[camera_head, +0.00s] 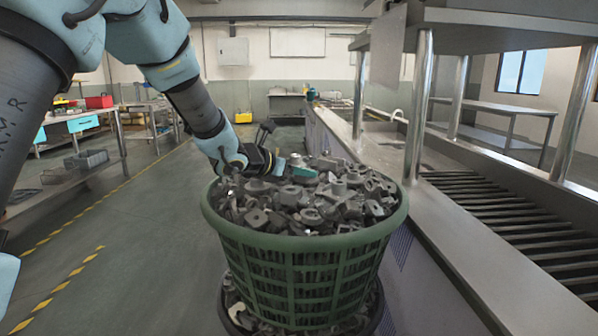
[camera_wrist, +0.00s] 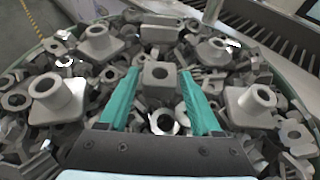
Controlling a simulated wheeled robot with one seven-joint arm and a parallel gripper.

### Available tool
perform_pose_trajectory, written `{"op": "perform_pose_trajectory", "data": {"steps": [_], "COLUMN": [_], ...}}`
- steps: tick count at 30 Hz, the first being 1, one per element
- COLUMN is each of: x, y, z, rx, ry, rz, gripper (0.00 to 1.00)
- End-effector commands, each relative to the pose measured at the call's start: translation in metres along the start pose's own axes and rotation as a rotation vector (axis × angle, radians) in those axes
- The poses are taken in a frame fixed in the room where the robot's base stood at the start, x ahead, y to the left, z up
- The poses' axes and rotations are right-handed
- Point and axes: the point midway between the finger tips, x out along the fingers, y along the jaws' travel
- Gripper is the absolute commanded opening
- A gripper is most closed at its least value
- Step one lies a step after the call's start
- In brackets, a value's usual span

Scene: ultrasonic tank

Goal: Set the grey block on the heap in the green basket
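The green basket (camera_head: 300,244) stands upright in the middle of the head view, heaped with grey metal parts. My gripper (camera_head: 312,172) is low over the heap from the left, its teal fingers near the top of the pile. In the wrist view, a small grey block (camera_wrist: 160,76) with a round hole in its top sits between the two teal fingertips. The fingers stand apart, one on each side of it. I cannot tell whether they touch its sides or whether it rests on the parts below. In the head view I cannot pick the block out from the heap.
Grey flanged parts with raised collars lie left (camera_wrist: 57,95) and right (camera_wrist: 252,102) of the fingers. A metal bench with posts (camera_head: 420,100) and a slatted rack (camera_head: 510,220) runs along the right. Open floor (camera_head: 150,230) with yellow-black markings lies left.

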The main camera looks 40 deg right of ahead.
Motion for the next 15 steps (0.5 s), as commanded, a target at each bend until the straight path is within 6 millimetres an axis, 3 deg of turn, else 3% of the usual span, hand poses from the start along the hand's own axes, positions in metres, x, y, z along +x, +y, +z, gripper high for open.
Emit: {"op": "perform_pose_trajectory", "data": {"steps": [4,15], "x": [-0.0001,-0.0078], "y": [0.0,0.0004], "z": [0.0002,0.0005], "rx": [0.0,0.002], "ry": [0.0,-0.001], "rz": [0.0,0.001], "gripper": [0.84,0.84]}}
